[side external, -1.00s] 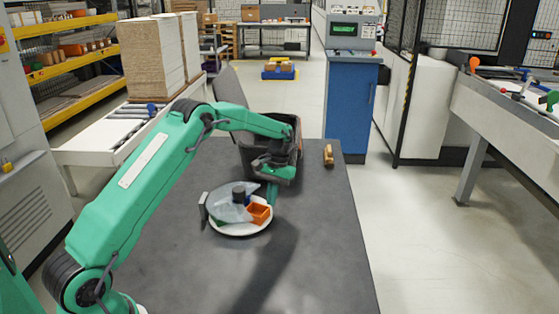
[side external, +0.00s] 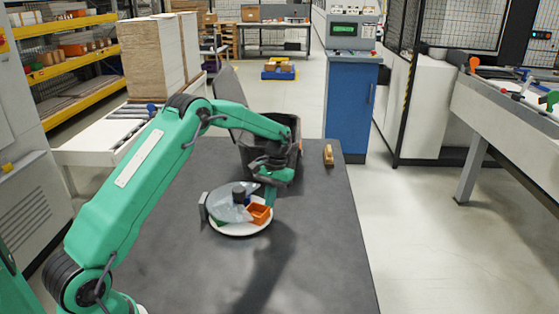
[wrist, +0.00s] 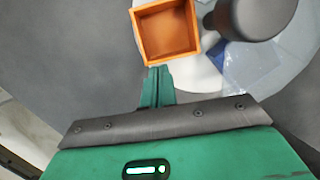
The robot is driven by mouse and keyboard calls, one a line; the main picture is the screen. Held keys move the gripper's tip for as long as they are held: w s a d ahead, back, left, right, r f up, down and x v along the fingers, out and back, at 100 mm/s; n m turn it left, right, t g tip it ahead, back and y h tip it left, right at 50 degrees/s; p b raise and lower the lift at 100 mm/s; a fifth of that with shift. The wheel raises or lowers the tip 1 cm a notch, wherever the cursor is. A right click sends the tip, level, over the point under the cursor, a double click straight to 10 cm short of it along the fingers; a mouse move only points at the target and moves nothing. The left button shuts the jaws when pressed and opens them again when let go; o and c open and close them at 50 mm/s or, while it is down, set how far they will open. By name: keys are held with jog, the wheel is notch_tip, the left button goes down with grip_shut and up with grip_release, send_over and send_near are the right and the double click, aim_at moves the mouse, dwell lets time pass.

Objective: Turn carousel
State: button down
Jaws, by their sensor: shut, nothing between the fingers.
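The carousel (side external: 238,231) is a round white turntable on the dark table, with a dark central knob (side external: 239,194) and a clear cover over part of it. An orange open box (side external: 259,213) sits on its right side; in the wrist view the orange box (wrist: 165,32) looks empty. A blue piece (wrist: 218,57) shows under the clear cover. My gripper (side external: 270,200) is shut and empty, pointing down at the carousel's right rim beside the orange box. In the wrist view the closed fingertips (wrist: 159,72) lie just below the box; whether they touch it I cannot tell.
A black bin (side external: 290,150) stands behind my gripper at the table's back. A small wooden-coloured object (side external: 328,155) lies at the back right. A small grey upright plate (side external: 204,206) stands at the carousel's left edge. The table's front and right are clear.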

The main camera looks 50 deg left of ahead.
aim_at(263, 217)
jog(key=shift+s+d+m, duration=0.35)
jog(key=shift+d+m, duration=0.05)
jog(key=shift+m, duration=0.2)
dwell(0.3)
jog(key=shift+s+d+m, duration=0.45)
jog(key=shift+s+m, duration=0.1)
jog(key=shift+m, duration=0.3)
jog(key=shift+s+d+m, duration=0.4)
jog(key=shift+s+m, duration=0.1)
jog(key=shift+m, duration=0.35)
jog(key=shift+s+d, duration=0.25)
jog(key=shift+s, duration=0.4)
jog(key=shift+s+d, duration=0.2)
jog(key=shift+s, duration=0.4)
jog(key=shift+s+d, duration=0.15)
jog(key=shift+s, duration=0.95)
jog(key=shift+w, duration=0.1)
